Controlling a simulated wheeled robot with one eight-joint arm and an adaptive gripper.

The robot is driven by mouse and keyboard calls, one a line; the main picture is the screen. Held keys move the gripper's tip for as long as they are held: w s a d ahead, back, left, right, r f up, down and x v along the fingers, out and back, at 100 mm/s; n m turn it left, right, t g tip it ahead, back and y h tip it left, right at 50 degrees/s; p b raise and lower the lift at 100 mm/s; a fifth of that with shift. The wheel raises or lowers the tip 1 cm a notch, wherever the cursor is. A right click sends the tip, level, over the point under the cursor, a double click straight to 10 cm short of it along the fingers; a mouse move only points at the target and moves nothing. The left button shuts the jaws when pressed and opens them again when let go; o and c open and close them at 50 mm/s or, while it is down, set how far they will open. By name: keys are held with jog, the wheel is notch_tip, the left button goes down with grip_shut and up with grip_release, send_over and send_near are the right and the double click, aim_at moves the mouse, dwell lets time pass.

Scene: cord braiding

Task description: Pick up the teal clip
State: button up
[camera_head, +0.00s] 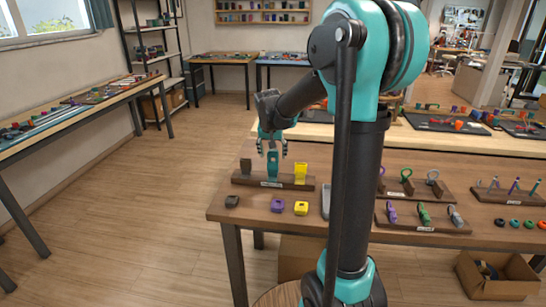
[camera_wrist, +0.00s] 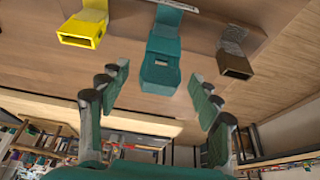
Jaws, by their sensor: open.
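The teal clip (camera_head: 272,165) stands upright in the middle of a dark wooden rack (camera_head: 273,183) on the table. A yellow clip (camera_head: 300,172) stands to its right and a grey-brown clip (camera_head: 246,166) to its left. My gripper (camera_head: 272,146) points down above the teal clip with its fingers apart. In the wrist view the open fingertips (camera_wrist: 158,84) lie on either side of the teal clip's near end (camera_wrist: 160,76), with gaps on both sides. The wrist view also shows the yellow clip (camera_wrist: 82,28) and the grey-brown clip (camera_wrist: 236,64).
In front of the rack lie a dark block (camera_head: 232,201), a purple block (camera_head: 277,206) and a yellow block (camera_head: 301,208). More racks with coloured pieces, such as the clip rack (camera_head: 420,224), stand right of my arm. A cardboard box (camera_head: 497,280) sits on the floor.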

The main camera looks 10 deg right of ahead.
jog(key=shift+w+d+f, duration=0.1)
jog(key=shift+w+f, duration=0.1)
jog(key=shift+f, duration=0.35)
jog(key=c, duration=0.9)
